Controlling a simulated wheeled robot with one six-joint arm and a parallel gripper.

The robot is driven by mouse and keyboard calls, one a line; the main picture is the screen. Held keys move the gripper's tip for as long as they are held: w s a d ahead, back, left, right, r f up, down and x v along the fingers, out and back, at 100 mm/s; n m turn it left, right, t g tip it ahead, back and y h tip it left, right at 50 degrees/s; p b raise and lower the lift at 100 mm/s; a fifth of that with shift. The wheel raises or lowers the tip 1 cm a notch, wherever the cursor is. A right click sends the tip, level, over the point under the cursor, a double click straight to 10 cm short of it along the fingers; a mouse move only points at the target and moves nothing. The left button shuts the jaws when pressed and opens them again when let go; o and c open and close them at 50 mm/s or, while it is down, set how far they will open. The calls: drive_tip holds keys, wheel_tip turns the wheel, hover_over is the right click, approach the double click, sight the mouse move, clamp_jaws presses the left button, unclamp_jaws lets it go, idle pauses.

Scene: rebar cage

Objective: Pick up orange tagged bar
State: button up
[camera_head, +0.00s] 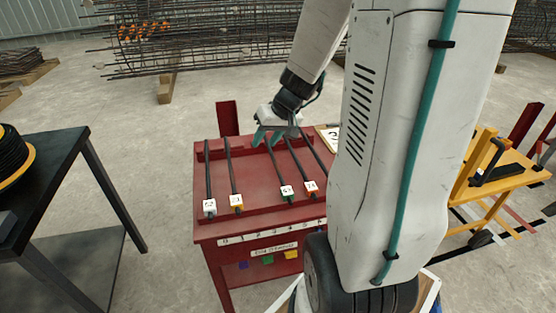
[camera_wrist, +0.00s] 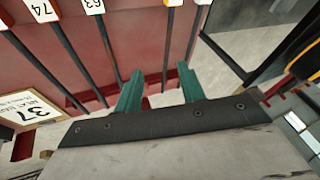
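The orange-tagged bar (camera_head: 311,187) is a thin dark rod lying front to back on the red table (camera_head: 255,223), its tag at the near end. A green-tagged bar (camera_head: 287,192) lies just left of it. Yellow-tagged (camera_head: 236,202) and white-tagged (camera_head: 209,207) bars lie further left. My gripper (camera_head: 270,137) is above the table's far part, left of the orange-tagged bar. In the wrist view my gripper (camera_wrist: 158,88) has its teal fingers apart, with nothing held. A bar (camera_wrist: 167,50) shows between them, apparently below; tags numbered 74 (camera_wrist: 42,9) and 63 (camera_wrist: 92,4) lie left.
Another dark bar (camera_head: 316,153) runs partly behind my arm. A sign (camera_head: 331,137) stands at the table's right. A black table (camera_head: 60,155) is at left and a yellow cart (camera_head: 500,175) at right. Rebar cages (camera_head: 190,40) lie behind.

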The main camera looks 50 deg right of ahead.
sight(296, 159)
drive_tip(key=s+d+f+m, duration=0.1)
drive_tip(key=d+f, duration=0.2)
drive_tip(key=d, duration=0.1)
drive_tip(key=s+d+f+m+h, duration=0.1)
drive_tip(key=d+f, duration=0.2)
drive_tip(key=d, duration=0.2)
drive_tip(key=s+d+f+h, duration=0.1)
drive_tip(key=d+f, duration=0.3)
drive_tip(key=d, duration=0.1)
drive_tip(key=shift+d+m, duration=0.15)
drive_tip(key=shift+m, duration=0.25)
drive_tip(key=x, duration=0.5)
drive_tip(key=s+d+x, duration=0.1)
drive_tip(key=x, duration=0.2)
drive_tip(key=shift+s+d+f, duration=0.1)
drive_tip(key=shift+d+f, duration=0.05)
drive_tip(key=shift+f, duration=0.25)
clamp_jaws()
